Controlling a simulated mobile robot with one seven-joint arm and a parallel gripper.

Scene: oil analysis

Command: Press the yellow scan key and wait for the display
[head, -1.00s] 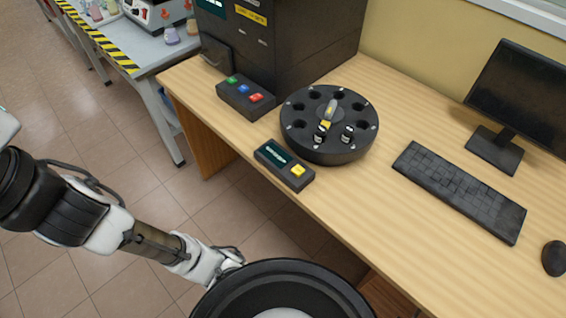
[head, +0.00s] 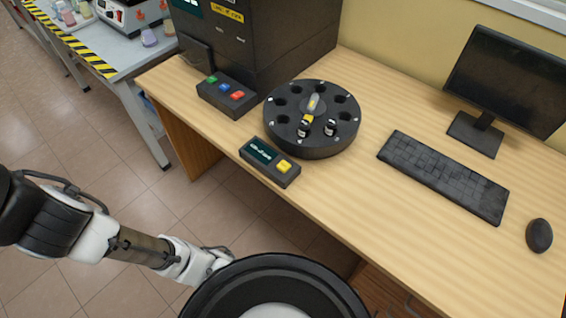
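The yellow scan key (head: 284,167) sits on the right end of a small dark scanner box (head: 268,178) near the desk's front edge. The box's dark display (head: 262,149) carries light text too small to read surely. My arm reaches in from the left, below and in front of the desk, apart from the scanner. The end of my arm passes behind a large round dark part at the bottom of the view, and my gripper's fingers are not seen.
A round black carousel (head: 318,138) holding a few small vials stands just behind the scanner. A box with green, blue and red buttons (head: 224,96) is at its left, before a dark machine (head: 262,50). Keyboard (head: 443,175), monitor (head: 507,85) and mouse (head: 539,235) are at right.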

